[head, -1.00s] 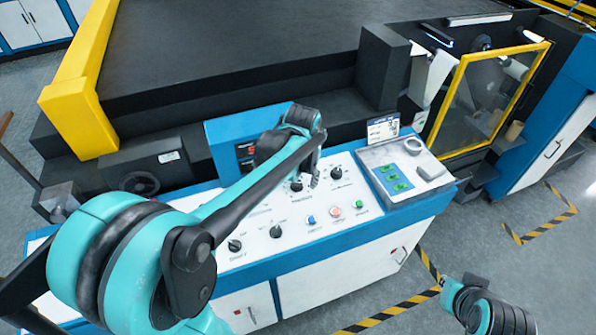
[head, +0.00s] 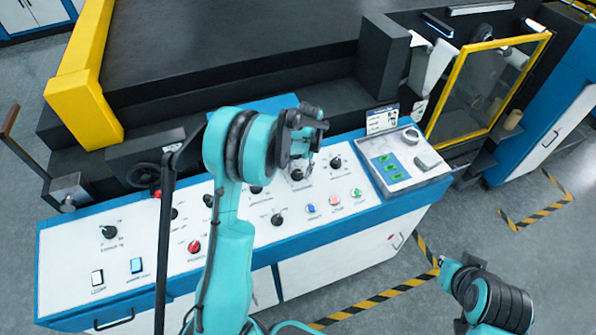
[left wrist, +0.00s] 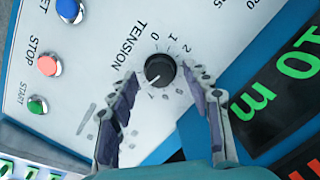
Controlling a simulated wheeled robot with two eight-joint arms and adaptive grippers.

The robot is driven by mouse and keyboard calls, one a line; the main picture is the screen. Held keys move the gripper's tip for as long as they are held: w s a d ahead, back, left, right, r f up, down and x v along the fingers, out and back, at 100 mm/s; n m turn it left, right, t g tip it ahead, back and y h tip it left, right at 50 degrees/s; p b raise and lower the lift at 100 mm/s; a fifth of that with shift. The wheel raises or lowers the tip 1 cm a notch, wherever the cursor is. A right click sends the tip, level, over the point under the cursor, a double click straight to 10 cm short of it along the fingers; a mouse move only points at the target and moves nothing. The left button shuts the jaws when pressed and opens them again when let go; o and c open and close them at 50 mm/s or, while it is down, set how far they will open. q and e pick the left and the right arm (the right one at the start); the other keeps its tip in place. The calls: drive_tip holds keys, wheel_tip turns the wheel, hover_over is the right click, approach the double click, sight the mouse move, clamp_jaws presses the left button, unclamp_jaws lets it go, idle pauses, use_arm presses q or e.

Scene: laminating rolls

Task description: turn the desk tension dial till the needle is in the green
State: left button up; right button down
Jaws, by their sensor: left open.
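The tension dial (left wrist: 160,70) is a round black knob with a white pointer mark and numbers around it, next to the printed word TENSION. In the left wrist view it sits between and beyond the two fingertips of my left gripper (left wrist: 163,95), which is open with no visible grip on it. In the head view my left gripper (head: 308,150) hangs over the back of the white panel, close to a black knob (head: 297,174) that seems to be this dial. I cannot make out a needle or green band. My right gripper (head: 443,263) is at the lower right, away from the desk.
The white control desk (head: 130,220) holds several other knobs. Blue, red and green buttons (head: 356,192) lie in front of the dial. A display with green digits (left wrist: 275,90) stands beside it. A grey tray (head: 400,180) with a tape ring is at the desk's right end.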

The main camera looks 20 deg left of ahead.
use_arm(q)
drive_tip(key=shift+f, duration=0.5)
clamp_jaws()
drive_tip(key=shift+n, duration=0.4)
drive_tip(key=n+b, duration=0.2)
drive_tip(key=n, duration=0.1)
drive_tip(key=shift+a+h, duration=0.1)
drive_tip(key=shift+h, duration=0.2)
drive_tip(key=shift+n+b, duration=0.8)
drive_tip(key=shift+n, duration=1.7)
